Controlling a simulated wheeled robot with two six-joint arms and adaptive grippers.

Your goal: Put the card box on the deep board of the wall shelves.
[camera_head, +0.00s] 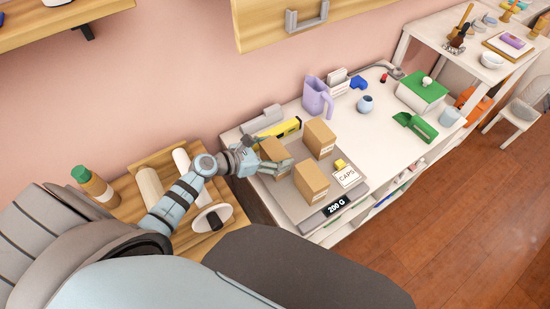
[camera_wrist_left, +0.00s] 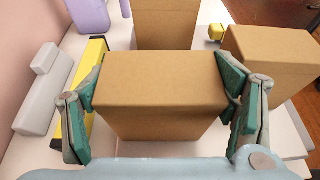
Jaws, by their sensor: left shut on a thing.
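My left gripper (camera_head: 274,162) is shut on a brown card box (camera_head: 272,148) at the left end of the grey scale. In the left wrist view the green finger pads press on both sides of this box (camera_wrist_left: 155,85). Whether its base touches the scale I cannot tell. Two similar boxes stand close by, one behind (camera_head: 319,138) and one in front (camera_head: 311,181). A wooden wall board (camera_head: 60,22) shows partly at the upper left; whether it is the deep board I cannot tell. My right gripper is out of view.
The grey scale (camera_head: 345,196) reads 200 G and bears a CAPS card (camera_head: 347,176). A yellow level (camera_head: 284,128), a purple jug (camera_head: 317,97) and a green-lidded box (camera_head: 421,91) stand on the white table. A bottle (camera_head: 93,186) stands at left.

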